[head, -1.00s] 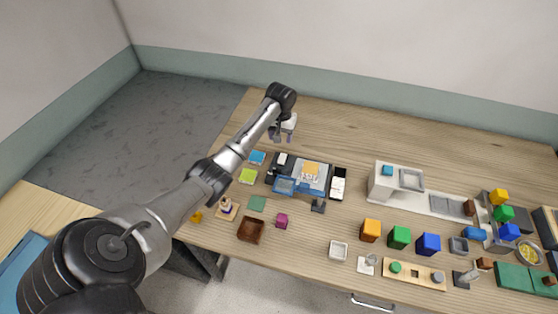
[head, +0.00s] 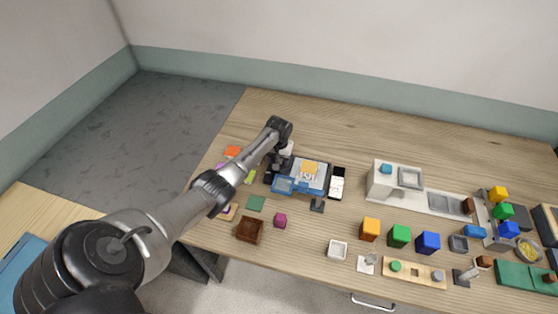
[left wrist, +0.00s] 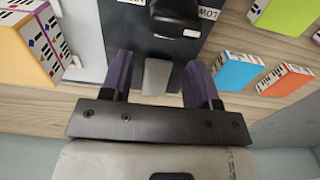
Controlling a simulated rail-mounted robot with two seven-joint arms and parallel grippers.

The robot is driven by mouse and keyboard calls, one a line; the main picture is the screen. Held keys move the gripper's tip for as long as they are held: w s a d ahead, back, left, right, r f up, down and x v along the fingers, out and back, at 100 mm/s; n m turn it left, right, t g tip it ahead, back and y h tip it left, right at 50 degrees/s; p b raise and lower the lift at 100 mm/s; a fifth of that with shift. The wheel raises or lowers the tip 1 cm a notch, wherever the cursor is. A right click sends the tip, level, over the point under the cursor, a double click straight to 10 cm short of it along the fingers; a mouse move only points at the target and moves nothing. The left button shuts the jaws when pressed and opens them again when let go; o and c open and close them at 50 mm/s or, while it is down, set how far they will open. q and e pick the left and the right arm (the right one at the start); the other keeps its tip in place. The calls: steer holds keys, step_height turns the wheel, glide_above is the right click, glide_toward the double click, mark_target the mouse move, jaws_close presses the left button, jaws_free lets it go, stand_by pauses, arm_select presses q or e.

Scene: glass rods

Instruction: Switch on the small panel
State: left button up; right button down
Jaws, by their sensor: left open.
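A dark panel (left wrist: 120,38) with white printed labels, one reading like "LOW" upside down, fills the middle of the left wrist view. A black knob (left wrist: 176,14) with a white mark sits on it, and a light grey tab or lever (left wrist: 157,76) stands nearer. My left gripper (left wrist: 160,72) is open, with its two purple-grey fingers on either side of the grey tab; I cannot tell whether they touch it. In the head view my left gripper (head: 279,161) is over the dark left end of the blue-and-grey device, mostly hidden by its own wrist. My right gripper is not in view.
Boxes flank the panel: yellow-white (left wrist: 28,52), green (left wrist: 284,14), blue (left wrist: 238,70) and orange (left wrist: 284,79). The table behind the device is clear.

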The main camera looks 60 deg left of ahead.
arm_select(q)
steer(key=shift+f, duration=0.15)
steer(key=shift+c, duration=0.4)
steer(key=c, duration=0.8)
steer(key=shift+w+g+h, duration=0.1)
steer(key=shift+g+h, duration=0.2)
steer(key=shift+g, duration=0.1)
steer(key=shift+c, duration=0.2)
steer(key=shift+w+a+b, duration=0.1)
steer(key=shift+b, duration=0.45)
steer(key=g+h+b, duration=0.1)
steer(key=b, duration=0.2)
steer(key=shift+w+a+g+h, duration=0.1)
steer(key=shift+g+h, duration=0.2)
steer(key=shift+b, duration=0.3)
steer(key=shift+r, duration=0.25)
